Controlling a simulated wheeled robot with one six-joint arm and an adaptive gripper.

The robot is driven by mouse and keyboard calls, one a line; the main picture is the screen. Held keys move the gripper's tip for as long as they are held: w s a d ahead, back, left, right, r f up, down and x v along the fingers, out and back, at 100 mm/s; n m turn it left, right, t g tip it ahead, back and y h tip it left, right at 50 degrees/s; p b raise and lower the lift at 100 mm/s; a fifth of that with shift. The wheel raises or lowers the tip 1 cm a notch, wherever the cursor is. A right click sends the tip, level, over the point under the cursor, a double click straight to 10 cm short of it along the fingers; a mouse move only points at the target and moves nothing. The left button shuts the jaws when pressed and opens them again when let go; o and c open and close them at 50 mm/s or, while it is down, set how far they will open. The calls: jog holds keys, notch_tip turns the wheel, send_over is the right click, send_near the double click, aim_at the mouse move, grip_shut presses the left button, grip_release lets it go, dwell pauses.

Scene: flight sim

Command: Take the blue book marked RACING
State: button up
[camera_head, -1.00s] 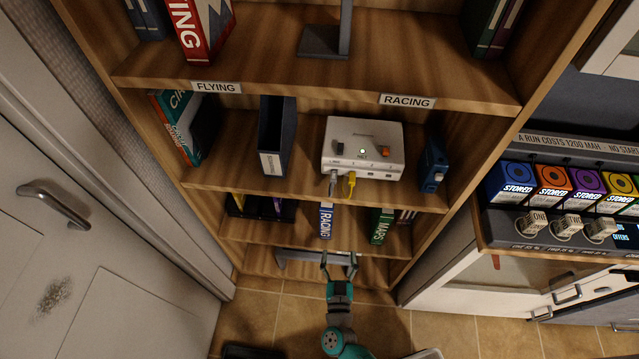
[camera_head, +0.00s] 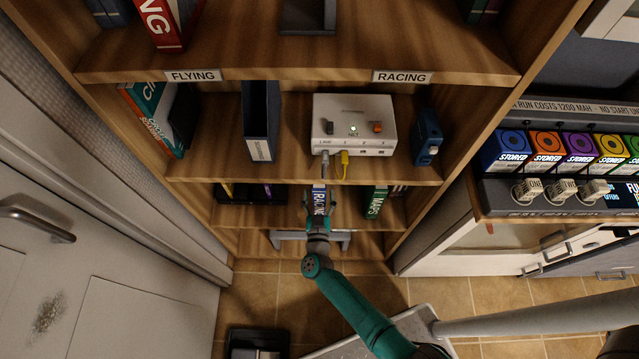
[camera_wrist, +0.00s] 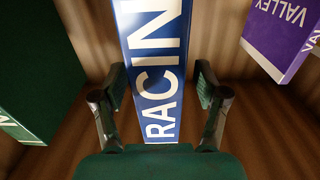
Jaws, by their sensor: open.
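The blue book marked RACING (camera_head: 319,203) stands upright on a low shelf, its spine facing me. In the wrist view its blue spine (camera_wrist: 155,65) with white letters fills the middle, and its top runs out of the picture. My gripper (camera_wrist: 160,88) is open, with one finger on each side of the spine and a visible gap on both sides. In the head view my gripper (camera_head: 319,222) is at the front of the book and hides its lower part.
A green MAPS book (camera_head: 376,202) stands to the right on the same shelf; a purple VALLEY book (camera_wrist: 280,35) shows in the wrist view. Above are a white box (camera_head: 353,125) with cables, a dark holder (camera_head: 261,120) and a blue device (camera_head: 427,138). A door (camera_head: 60,260) is at left.

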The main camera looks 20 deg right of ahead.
jog(key=shift+x, duration=1.8)
jog(key=shift+r, duration=0.1)
grip_shut()
